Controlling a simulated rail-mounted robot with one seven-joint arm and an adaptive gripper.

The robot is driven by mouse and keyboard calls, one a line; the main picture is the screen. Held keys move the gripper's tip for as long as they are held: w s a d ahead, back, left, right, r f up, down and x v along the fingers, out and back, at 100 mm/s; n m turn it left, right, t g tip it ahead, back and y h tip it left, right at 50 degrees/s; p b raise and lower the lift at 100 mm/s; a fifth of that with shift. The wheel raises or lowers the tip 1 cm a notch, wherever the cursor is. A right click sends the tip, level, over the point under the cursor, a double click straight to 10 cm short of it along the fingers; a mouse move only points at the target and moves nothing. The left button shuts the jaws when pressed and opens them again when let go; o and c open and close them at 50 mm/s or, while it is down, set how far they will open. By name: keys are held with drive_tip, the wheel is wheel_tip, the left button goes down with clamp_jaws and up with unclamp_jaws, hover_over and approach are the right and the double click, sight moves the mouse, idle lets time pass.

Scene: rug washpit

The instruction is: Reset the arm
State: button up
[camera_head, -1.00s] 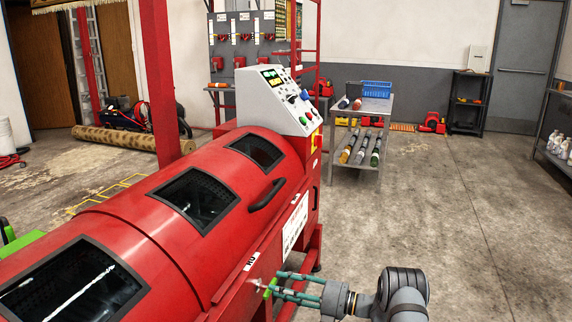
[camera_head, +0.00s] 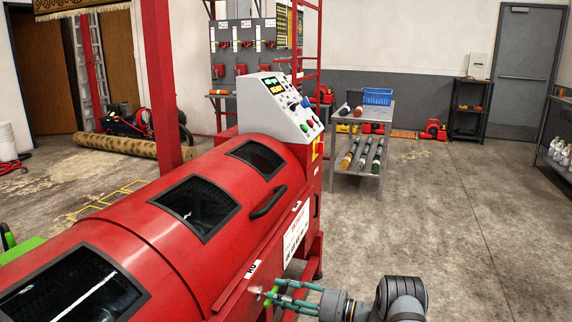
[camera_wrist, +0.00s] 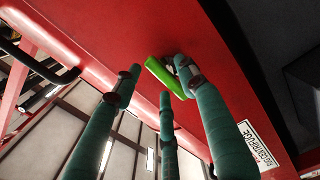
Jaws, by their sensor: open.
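My gripper (camera_head: 274,293) is at the bottom middle of the head view, beside the front side of the red drum machine (camera_head: 215,255). Its teal fingers point left, toward the machine. In the wrist view, my gripper (camera_wrist: 158,78) shows three fingers spread apart, with nothing held between them. A green lever (camera_wrist: 163,75) on the red panel lies just beyond the fingertips, partly behind the right finger. I cannot tell whether that finger touches it. The lever is a small green spot (camera_head: 270,296) by the fingertips in the head view.
The machine has a black handle (camera_head: 268,200) and a control box (camera_head: 280,105) at its far end. A shelf (camera_head: 558,150) is at the right edge. The floor at right is clear.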

drive_tip(key=v, duration=0.9)
drive_tip(key=x, duration=1.2)
drive_tip(key=shift+d+n, duration=0.15)
drive_tip(key=shift+n, duration=0.45)
drive_tip(key=n, duration=0.2)
drive_tip(key=n+b, duration=0.1)
drive_tip(key=shift+s+r, duration=0.25)
drive_tip(key=shift+n, duration=0.3)
